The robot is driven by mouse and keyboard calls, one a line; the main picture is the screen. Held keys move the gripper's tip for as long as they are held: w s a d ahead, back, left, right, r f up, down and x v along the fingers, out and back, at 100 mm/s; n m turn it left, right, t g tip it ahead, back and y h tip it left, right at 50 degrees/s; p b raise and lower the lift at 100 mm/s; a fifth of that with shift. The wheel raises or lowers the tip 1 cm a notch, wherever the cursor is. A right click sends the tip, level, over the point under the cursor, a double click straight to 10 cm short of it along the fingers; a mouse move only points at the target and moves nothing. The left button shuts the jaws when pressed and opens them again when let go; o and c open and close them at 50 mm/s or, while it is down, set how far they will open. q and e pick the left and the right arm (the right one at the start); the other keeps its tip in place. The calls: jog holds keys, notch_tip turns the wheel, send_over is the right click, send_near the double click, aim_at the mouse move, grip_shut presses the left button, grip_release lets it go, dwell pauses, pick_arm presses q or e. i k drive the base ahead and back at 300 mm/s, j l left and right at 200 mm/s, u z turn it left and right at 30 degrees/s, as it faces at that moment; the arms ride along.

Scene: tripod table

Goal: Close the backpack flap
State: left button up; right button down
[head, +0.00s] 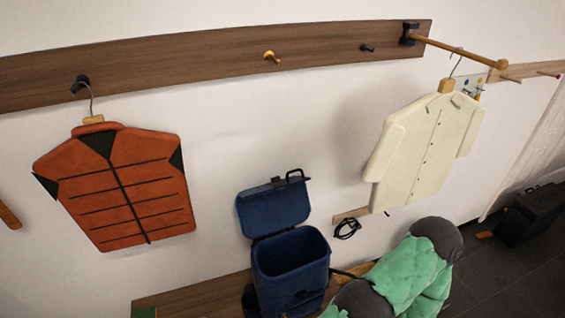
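The dark blue backpack (291,263) stands upright on a wooden bench, right of the bottom middle of the head view. Its top is open and shows a dark, empty-looking inside. The flap (273,209) is raised and leans back near the wall, behind the opening. A dark handle sits at the flap's top edge. The backpack's lower part is cut off by the picture's bottom edge. Neither of my grippers is in view.
A green and dark grey bulky shape (409,268) is close to the backpack's right; I cannot tell whether it is mine. An orange jacket (120,190) and a cream shirt (422,145) hang above. The bench (190,298) looks mostly clear left of the backpack.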

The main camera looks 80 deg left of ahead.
aim_at(262, 210)
jog(key=i+u, duration=0.1)
jog(key=u, duration=0.85)
jog(key=i+l+u, duration=0.1)
jog(key=u, duration=0.35)
jog(key=l+u, duration=0.1)
jog(key=u, duration=0.35)
jog(key=i+l, duration=0.05)
